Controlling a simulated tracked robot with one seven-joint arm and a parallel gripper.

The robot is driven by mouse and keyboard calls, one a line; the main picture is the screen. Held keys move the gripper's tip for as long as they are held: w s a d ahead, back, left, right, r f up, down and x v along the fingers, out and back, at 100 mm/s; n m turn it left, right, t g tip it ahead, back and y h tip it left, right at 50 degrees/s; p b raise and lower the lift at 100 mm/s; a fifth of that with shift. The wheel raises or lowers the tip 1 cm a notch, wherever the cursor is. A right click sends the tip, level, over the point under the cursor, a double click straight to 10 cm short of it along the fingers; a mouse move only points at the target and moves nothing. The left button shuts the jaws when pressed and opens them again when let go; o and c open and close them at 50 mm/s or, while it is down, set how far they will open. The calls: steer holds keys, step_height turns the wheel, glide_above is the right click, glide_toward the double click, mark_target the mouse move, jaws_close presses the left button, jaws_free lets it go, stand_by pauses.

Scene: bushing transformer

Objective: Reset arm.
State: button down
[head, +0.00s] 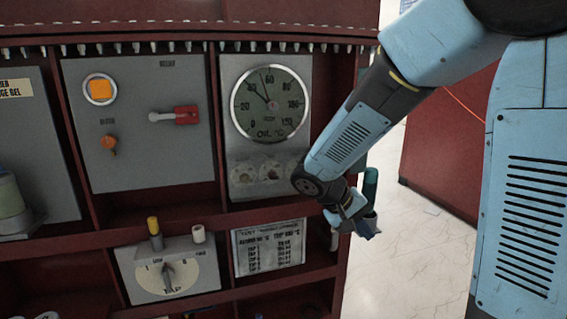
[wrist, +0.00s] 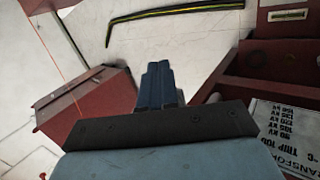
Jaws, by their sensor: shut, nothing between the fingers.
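My arm comes in from the upper right in the head view, in front of the right edge of a dark red cabinet (head: 330,75). My gripper (head: 367,230) is at its end, low and beside the cabinet's right edge. In the wrist view my gripper (wrist: 157,68) points away from the camera with its two blue fingers together and nothing between them. Whether the gripper touches the cabinet edge cannot be told.
A dark teal cylinder (head: 370,183) is beside the gripper. Pale floor (head: 392,270) lies open to the right.

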steer(key=s+d+r+m+t+y, duration=0.2)
steer(key=s+d+r+t+y, duration=0.2)
steer(key=s+r+y, duration=0.4)
steer(key=shift+s+r, duration=2.55)
steer(key=shift+s, duration=1.4)
